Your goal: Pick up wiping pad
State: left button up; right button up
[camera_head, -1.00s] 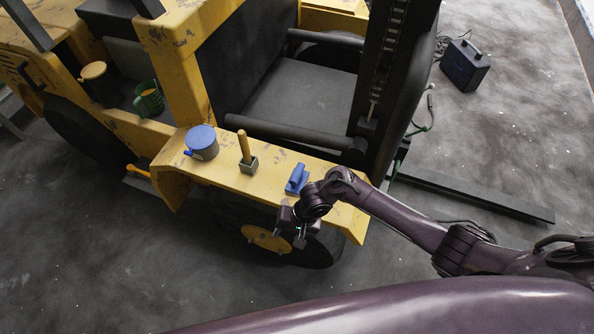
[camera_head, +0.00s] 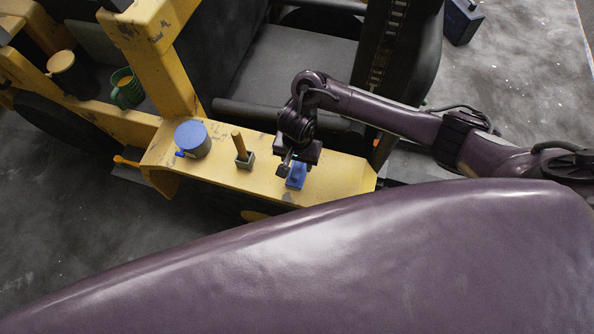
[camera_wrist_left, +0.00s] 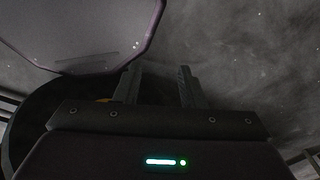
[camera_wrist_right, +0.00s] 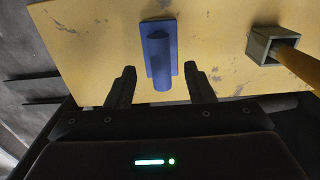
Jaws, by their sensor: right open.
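The wiping pad is a blue block with a raised blue handle; in the head view the wiping pad (camera_head: 296,181) lies on the yellow ledge (camera_head: 340,178), partly covered by my right gripper. In the right wrist view the wiping pad (camera_wrist_right: 159,52) lies just beyond and between the fingers. My right gripper (camera_head: 290,170) is above the pad; in the right wrist view its two fingers (camera_wrist_right: 160,80) are apart with nothing held between them. My left gripper (camera_wrist_left: 156,72) shows only in the left wrist view, with fingers apart and empty over dark floor.
On the same ledge, a square holder with a wooden handle (camera_head: 240,148) stands left of the pad, and a blue-lidded pot (camera_head: 192,138) stands farther left. A green mug (camera_head: 126,88) and a tan-lidded container (camera_head: 66,66) are at upper left. The ledge right of the pad is clear.

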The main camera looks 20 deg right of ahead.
aim_at(297, 167)
notch_tip(297, 167, down, 3)
jog(key=shift+f, duration=0.55)
jog(key=shift+w, duration=0.1)
jog(key=c, duration=0.6)
pick_arm(q)
jog(key=shift+w+d+f, duration=0.1)
jog(key=shift+w+f, duration=0.1)
jog(key=shift+w, duration=0.4)
pick_arm(e)
grip_shut()
